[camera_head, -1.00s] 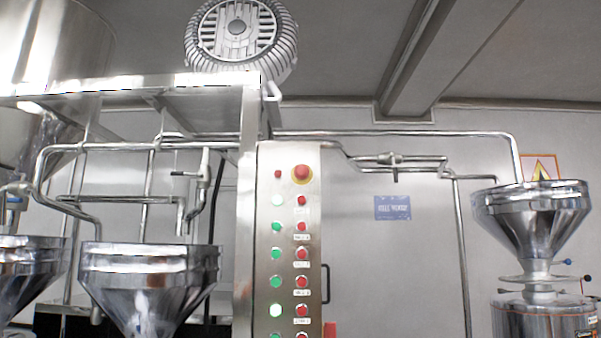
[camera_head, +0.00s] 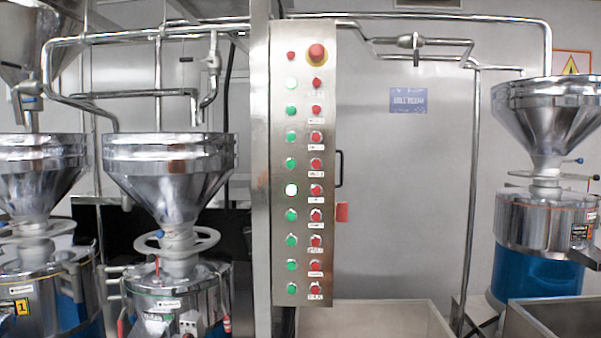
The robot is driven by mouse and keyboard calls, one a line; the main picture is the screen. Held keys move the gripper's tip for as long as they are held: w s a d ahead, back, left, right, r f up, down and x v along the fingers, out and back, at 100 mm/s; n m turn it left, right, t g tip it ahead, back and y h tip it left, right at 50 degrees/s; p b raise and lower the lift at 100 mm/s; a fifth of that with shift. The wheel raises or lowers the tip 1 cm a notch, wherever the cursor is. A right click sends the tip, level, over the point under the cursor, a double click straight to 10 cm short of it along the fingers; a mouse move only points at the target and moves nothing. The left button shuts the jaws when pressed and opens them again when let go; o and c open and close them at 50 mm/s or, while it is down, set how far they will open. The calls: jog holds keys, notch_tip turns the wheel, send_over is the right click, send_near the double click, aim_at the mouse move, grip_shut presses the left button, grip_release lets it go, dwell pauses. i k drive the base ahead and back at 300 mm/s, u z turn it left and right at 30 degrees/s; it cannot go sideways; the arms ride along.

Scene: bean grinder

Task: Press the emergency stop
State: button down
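The emergency stop (camera_head: 317,54) is a red mushroom button on a yellow round plate. It sits at the top right of a tall steel control panel (camera_head: 300,258), above a column of red buttons. A small red light or button (camera_head: 291,56) is to its left, above a column of green and white buttons (camera_head: 291,137). Nothing covers the emergency stop. My gripper is not in view.
Grinders with steel hoppers stand left of the panel (camera_head: 170,165) and at the right (camera_head: 548,110). Steel pipes (camera_head: 440,19) run above. An open-topped bin (camera_head: 375,318) stands below the panel, right of it.

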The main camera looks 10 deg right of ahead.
aim_at(317, 51)
jog(key=u, duration=0.5)
jog(key=k, duration=0.65)
jog(key=u, duration=1)
jog(key=i, duration=0.95)
jog(key=z, duration=0.75)
jog(key=i, duration=0.7)
jog(key=z, duration=0.75)
